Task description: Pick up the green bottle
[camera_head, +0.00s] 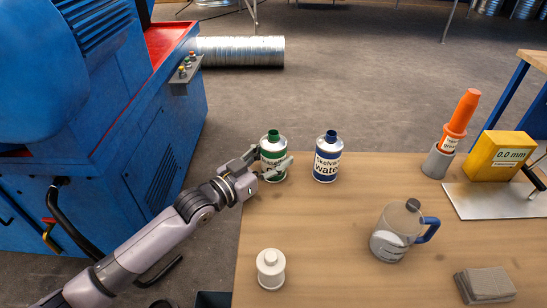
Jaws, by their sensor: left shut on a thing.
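The green bottle (273,145) has a green cap and a white label. It is near the back left corner of the wooden table and looks upright. My left gripper (272,165) comes in from the left and is shut on the bottle, with a finger across the lower part of its label. I cannot tell whether the bottle's base touches the table. My right gripper is not in view.
A blue bottle (327,157) stands close to the right. A blue machine (130,130) stands left.

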